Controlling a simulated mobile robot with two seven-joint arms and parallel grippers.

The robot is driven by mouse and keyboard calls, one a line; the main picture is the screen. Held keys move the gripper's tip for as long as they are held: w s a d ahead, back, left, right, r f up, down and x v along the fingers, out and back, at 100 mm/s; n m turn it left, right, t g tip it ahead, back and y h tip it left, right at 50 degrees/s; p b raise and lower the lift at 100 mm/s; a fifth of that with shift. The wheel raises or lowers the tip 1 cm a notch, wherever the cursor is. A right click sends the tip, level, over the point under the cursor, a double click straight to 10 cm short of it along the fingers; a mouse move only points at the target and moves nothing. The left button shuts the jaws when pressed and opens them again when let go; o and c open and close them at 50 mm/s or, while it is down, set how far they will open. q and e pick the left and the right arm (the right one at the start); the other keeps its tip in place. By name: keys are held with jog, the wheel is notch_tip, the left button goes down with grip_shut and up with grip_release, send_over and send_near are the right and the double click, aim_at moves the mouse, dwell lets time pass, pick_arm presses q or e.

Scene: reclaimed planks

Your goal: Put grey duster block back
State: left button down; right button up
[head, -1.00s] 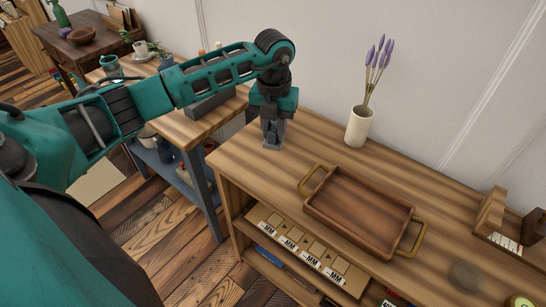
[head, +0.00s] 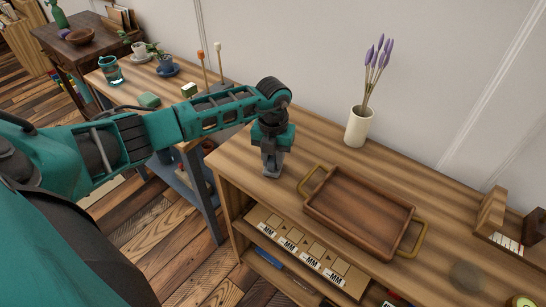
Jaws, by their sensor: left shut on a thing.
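My left gripper (head: 272,168) points down over the left end of the wooden cabinet top (head: 240,160). It is shut on a small grey thing, which looks like the grey duster block (head: 271,175). The fingers cover most of the block, and it is low, at or just above the wood; I cannot tell whether it touches. The wooden tray (head: 358,213) with brass handles lies to the right of the gripper, apart from it. My right gripper is not in view.
A white vase (head: 358,126) with lavender stands behind the tray. A wooden stand (head: 491,212) is at the right. Cabinet wood around the gripper is clear.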

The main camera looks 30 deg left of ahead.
pick_arm(q)
jog(key=shift+f, duration=0.2)
jog(key=c, duration=0.9)
grip_release()
jog(key=shift+r, duration=0.1)
